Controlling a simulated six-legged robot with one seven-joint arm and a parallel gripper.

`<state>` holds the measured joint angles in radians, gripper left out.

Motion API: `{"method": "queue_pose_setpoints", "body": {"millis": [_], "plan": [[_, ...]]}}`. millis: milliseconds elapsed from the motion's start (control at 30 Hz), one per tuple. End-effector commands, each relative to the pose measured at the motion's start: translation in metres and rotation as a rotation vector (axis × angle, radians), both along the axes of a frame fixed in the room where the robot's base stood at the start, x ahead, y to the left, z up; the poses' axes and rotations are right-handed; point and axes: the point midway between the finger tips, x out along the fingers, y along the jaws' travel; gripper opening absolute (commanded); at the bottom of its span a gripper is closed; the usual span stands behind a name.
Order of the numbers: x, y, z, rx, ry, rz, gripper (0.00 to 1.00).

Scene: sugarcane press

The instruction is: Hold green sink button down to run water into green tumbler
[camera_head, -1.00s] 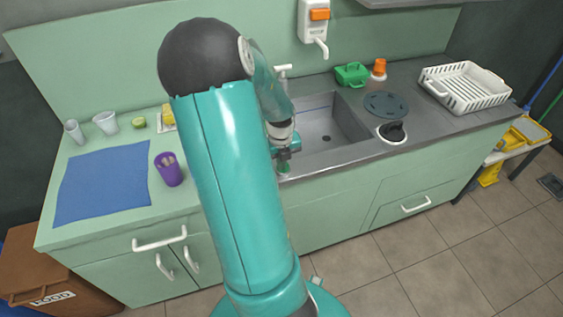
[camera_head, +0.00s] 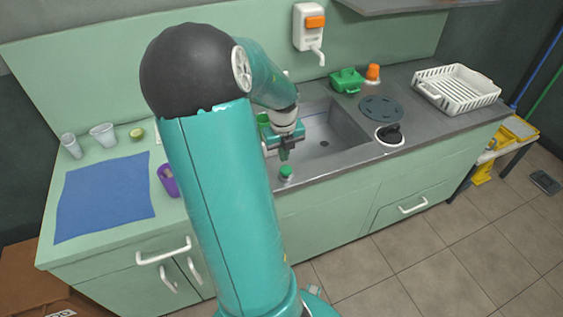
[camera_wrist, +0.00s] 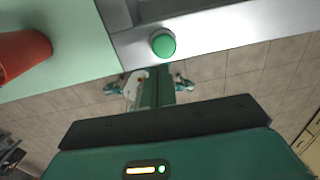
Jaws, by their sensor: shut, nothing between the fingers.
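The green round button (camera_head: 286,172) sits on the steel sink's front rim. It shows uncovered in the wrist view (camera_wrist: 163,45), near the top middle. My gripper (camera_head: 284,155) is shut and empty, just above and behind the button in the head view. A small gap shows between the fingertips and the button. The sink basin (camera_head: 345,130) lies to the right of my gripper. A bit of green (camera_head: 263,118) shows beside my forearm; I cannot tell if it is the green tumbler. The tap is mostly hidden behind my arm.
A purple cup (camera_head: 167,180) is partly hidden by my arm. A red cup (camera_wrist: 22,52) lies at the wrist view's left. A blue mat (camera_head: 105,195) and pale cups (camera_head: 103,134) are on the left counter. A white rack (camera_head: 457,90) stands right, near a green caddy (camera_head: 347,80).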

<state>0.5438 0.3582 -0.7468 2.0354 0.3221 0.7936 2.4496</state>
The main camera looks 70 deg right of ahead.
Motion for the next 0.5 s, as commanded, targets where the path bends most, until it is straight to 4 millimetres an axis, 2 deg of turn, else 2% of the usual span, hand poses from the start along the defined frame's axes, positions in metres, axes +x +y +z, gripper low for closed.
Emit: {"method": "queue_pose_setpoints", "body": {"millis": [200, 333, 500], "plan": [[-0.001, 0.001, 0.044, -0.004, -0.003, 0.001, 0.00], [-0.001, 0.002, 0.061, -0.002, -0.002, 0.000, 0.00], [-0.002, 0.003, 0.068, -0.001, 0.000, -0.001, 0.00]]}}
